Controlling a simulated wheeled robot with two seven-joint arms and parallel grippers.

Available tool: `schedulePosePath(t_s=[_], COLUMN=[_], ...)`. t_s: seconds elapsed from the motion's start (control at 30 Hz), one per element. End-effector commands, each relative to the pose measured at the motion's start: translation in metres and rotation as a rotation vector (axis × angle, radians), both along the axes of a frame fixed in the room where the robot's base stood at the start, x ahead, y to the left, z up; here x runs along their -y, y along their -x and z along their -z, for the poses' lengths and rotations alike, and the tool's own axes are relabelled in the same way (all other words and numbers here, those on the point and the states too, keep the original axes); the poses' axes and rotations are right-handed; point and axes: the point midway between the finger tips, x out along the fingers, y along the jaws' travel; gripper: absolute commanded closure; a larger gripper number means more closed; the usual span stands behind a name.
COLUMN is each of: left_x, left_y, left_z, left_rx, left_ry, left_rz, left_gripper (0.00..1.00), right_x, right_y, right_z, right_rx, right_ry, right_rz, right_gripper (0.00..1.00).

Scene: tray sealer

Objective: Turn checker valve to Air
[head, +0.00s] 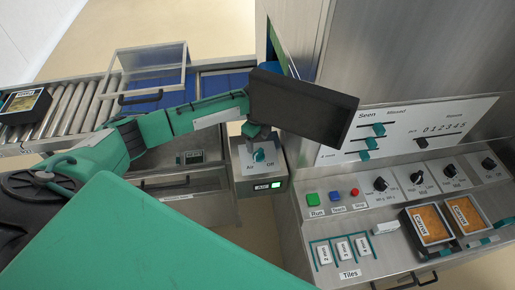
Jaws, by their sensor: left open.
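The checker valve is a teal knob (259,155) on the top of a small grey metal box (243,172) in the middle of the head view. The word Air is printed on the left of the knob and Off on the right. I cannot tell for sure which word the knob points to. A small display with a green light (277,184) is on the box's front. My left gripper (257,135) is open just above and behind the knob. Its upper part is hidden by a dark panel. I cannot tell whether it touches the knob. My right gripper is not in view.
The dark flat panel (302,104) stands over the box. On the right is a control console with a green Run button (313,199), black dials (380,184) and carrot trays (428,225). On the left is a roller conveyor (72,108) with a clear guard (150,65).

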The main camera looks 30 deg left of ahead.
Motion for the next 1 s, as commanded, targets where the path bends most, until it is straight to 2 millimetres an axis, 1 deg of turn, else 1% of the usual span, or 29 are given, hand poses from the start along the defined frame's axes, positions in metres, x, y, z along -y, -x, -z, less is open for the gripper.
schedulePosePath(t_s=[0.03, 0.2, 0.3, 0.4, 0.5, 0.6, 1.0], left_x=[-0.001, 0.0, 0.0, 0.001, 0.001, 0.001, 0.0], left_y=[-0.001, -0.001, -0.001, -0.001, -0.001, 0.0, 0.0], left_z=[-0.011, -0.048, -0.066, -0.077, -0.084, -0.086, -0.086], left_rx=[0.005, 0.005, 0.003, 0.002, 0.002, 0.001, 0.001], left_ry=[0.0, 0.0, 0.0, 0.0, 0.0, 0.001, 0.0], left_rz=[0.001, 0.001, 0.0, 0.001, 0.001, 0.001, 0.0], left_gripper=[0.36, 0.36, 0.36, 0.36, 0.36, 0.36, 0.36], right_x=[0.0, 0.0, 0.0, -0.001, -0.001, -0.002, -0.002], right_y=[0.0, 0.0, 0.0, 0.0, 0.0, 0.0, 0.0], right_z=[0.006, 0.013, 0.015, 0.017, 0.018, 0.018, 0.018], right_rx=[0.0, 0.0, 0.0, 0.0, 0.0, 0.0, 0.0], right_ry=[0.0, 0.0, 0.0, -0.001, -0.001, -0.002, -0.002], right_rz=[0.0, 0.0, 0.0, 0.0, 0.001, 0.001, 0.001], right_gripper=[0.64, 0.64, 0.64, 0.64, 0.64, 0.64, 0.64])
